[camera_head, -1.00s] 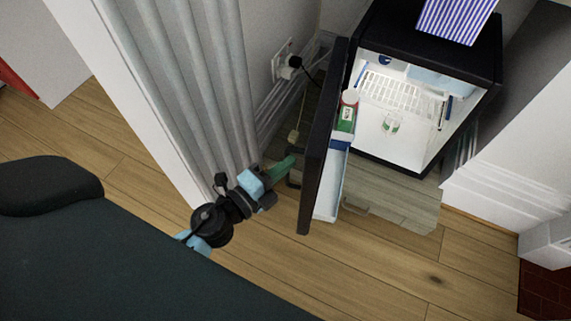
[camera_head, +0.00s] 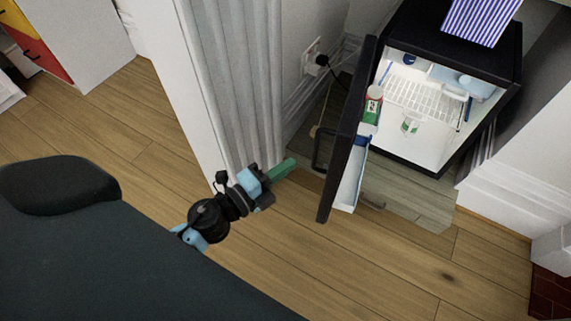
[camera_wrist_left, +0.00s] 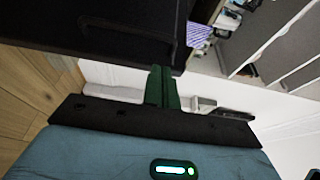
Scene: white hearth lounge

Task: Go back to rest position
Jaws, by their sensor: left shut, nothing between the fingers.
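My left gripper (camera_head: 283,168) is in the middle of the head view, with its green fingers together and empty. In the left wrist view its fingers (camera_wrist_left: 163,88) point up side by side, with nothing between them. It is apart from the black fridge door (camera_head: 345,135), to the left of the door and its handle (camera_head: 321,150). The door also shows in the left wrist view (camera_wrist_left: 110,28). The small black fridge (camera_head: 455,40) stands open, with its white lit inside showing. My right gripper is not in view.
A fluted white wall column (camera_head: 225,85) stands just behind my left gripper. A striped box (camera_head: 482,20) is on top of the fridge. A green and white carton (camera_head: 372,105) sits in the door shelf. A plug (camera_head: 320,60) is in the wall. Wooden floor (camera_head: 330,260) in front is clear.

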